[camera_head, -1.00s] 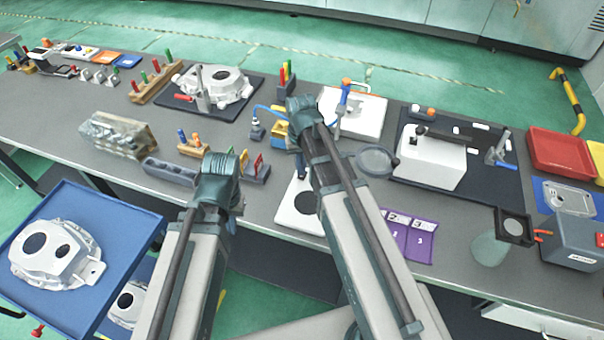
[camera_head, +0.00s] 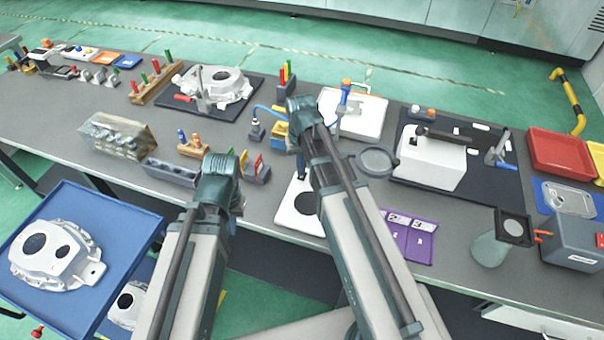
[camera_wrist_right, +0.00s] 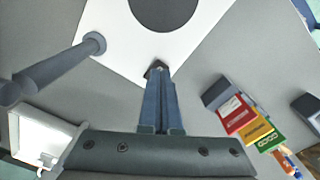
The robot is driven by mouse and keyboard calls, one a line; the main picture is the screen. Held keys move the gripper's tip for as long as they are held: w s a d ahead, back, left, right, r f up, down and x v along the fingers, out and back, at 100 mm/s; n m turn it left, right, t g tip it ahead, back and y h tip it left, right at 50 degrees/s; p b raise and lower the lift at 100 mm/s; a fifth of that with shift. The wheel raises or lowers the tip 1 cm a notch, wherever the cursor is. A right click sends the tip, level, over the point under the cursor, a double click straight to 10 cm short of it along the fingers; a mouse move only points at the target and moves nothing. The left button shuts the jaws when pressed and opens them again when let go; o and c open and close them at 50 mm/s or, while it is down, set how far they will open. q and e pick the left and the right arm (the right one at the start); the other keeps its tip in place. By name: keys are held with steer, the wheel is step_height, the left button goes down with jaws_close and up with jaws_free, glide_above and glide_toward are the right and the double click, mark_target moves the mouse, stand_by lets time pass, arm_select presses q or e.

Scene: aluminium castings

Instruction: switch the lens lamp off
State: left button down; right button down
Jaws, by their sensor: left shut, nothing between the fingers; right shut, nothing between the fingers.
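The lens lamp's round grey-rimmed lens (camera_head: 377,161) shows in the head view just right of my right forearm. A white plate (camera_head: 287,217) with a black disc lies left of that forearm. In the right wrist view the white plate (camera_wrist_right: 215,14) carries a grey post (camera_wrist_right: 94,42) near its edge. My right gripper (camera_wrist_right: 157,78) is shut and empty, its tips at the plate's near corner by a small dark piece (camera_wrist_right: 155,67). I cannot tell whether they touch it. My left gripper (camera_head: 220,180) is shut and empty, its fingers mostly hidden behind its wrist.
A grey holder with coloured cards (camera_wrist_right: 245,118) stands right of my right fingers in the wrist view.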

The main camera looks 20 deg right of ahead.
steer(key=shift+f+b, duration=0.95)
stand_by(1.0)
steer(key=shift+r, duration=0.2)
step_height(320, 180, up, 7)
steer(key=p, duration=0.7)
steer(key=shift+f, duration=0.1)
steer(key=shift+a, duration=0.1)
steer(key=s+a+n+h, duration=0.1)
steer(key=s+a+n, duration=0.3)
steer(key=s+a, duration=0.6)
steer(key=s, duration=0.4)
steer(key=shift+s+a+n, duration=0.15)
steer(key=shift+n, duration=0.15)
